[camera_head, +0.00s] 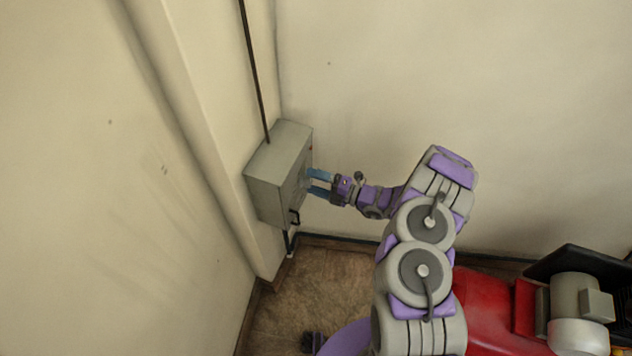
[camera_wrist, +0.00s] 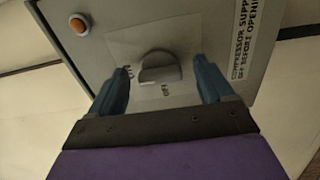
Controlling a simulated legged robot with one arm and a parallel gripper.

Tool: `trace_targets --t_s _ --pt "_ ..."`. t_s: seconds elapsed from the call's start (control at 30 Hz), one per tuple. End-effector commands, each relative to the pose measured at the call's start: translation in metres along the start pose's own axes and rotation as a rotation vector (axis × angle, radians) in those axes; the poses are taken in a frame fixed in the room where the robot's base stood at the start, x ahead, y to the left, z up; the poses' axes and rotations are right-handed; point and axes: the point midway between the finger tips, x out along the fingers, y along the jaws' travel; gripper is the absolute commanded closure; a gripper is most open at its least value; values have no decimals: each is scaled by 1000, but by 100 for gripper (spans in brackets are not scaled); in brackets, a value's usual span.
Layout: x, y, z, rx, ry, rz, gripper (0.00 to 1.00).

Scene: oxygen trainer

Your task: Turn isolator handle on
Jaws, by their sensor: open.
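The isolator box (camera_head: 273,176) is a grey metal cabinet mounted on the wall left of centre in the head view. In the wrist view its front panel (camera_wrist: 208,38) fills the upper middle. The isolator handle (camera_wrist: 159,68) is a grey rounded knob on a pale plate with small lettering around it. My gripper (camera_wrist: 163,75) has two blue fingers, open, one on each side of the knob, with visible gaps and nothing held. In the head view my gripper (camera_head: 318,183) is at the box's front face, and the knob is hidden there.
An orange round button (camera_wrist: 79,25) is at the panel's upper left. A label (camera_wrist: 242,45) about the compressor supply is on the right. A dark conduit (camera_head: 254,70) runs up from the box. Red and grey machinery (camera_head: 540,310) stands at lower right.

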Motion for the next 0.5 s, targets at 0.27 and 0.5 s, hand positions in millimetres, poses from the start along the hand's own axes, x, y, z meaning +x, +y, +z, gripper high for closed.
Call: trace_targets --t_s 0.27,0.5 --pt "-14 1 0 0 -1 0 19" --pt "-62 2 1 0 -3 1 19"
